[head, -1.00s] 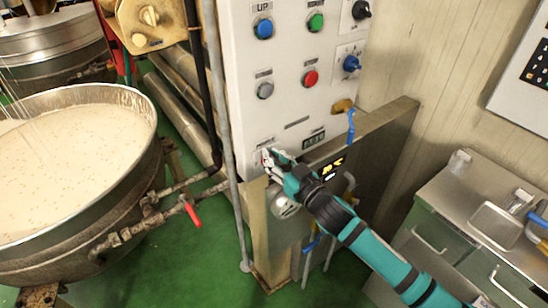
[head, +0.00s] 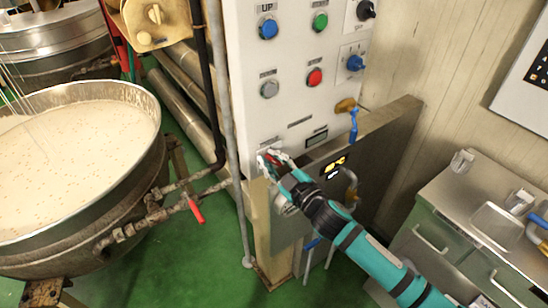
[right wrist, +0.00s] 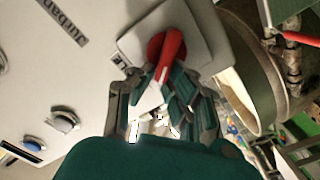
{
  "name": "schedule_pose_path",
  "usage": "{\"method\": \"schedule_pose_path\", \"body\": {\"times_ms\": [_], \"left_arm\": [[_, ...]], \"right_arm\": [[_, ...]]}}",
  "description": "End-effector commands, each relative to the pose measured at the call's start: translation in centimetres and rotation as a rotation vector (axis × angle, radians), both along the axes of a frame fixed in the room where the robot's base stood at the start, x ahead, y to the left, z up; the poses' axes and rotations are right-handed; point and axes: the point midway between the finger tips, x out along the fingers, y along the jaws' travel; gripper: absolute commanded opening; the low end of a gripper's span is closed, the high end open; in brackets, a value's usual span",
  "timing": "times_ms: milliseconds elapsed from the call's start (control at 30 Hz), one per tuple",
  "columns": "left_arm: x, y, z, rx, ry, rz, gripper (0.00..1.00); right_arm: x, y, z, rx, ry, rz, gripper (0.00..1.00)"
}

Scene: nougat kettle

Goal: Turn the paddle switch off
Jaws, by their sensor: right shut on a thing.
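The paddle switch has a red handle (right wrist: 170,52) on a pale square plate (right wrist: 139,43), seen in the right wrist view. In the head view its red part (head: 272,159) shows only a little at the lower left of the white control panel (head: 290,104), mostly hidden by my gripper. My right gripper (head: 270,156) reaches it from the lower right. In the right wrist view the fingers (right wrist: 163,88) are shut on the red handle, one on each side. My left gripper is not in view.
A kettle of pale mix (head: 78,150) stands at left, with a red-handled valve (head: 196,211). A grey pipe (head: 228,130) runs close left of the switch. Push buttons and blue and black knobs sit higher on the panel. A steel counter (head: 480,215) stands at right.

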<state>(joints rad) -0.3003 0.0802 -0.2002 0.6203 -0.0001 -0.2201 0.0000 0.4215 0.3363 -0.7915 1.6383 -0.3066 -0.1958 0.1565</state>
Motion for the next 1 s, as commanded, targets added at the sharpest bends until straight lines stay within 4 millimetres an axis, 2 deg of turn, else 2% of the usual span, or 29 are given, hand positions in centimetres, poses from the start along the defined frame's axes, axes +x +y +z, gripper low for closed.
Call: {"method": "schedule_pose_path", "body": {"times_ms": [600, 1000], "left_arm": [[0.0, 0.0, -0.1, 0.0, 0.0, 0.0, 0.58], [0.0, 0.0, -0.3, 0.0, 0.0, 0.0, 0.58]], "right_arm": [[-0.5, 0.7, -1.2, -0.468, -0.341, 0.001, 0.0], [-0.6, 0.8, -1.8, -0.676, -0.491, 0.002, 0.0]]}}
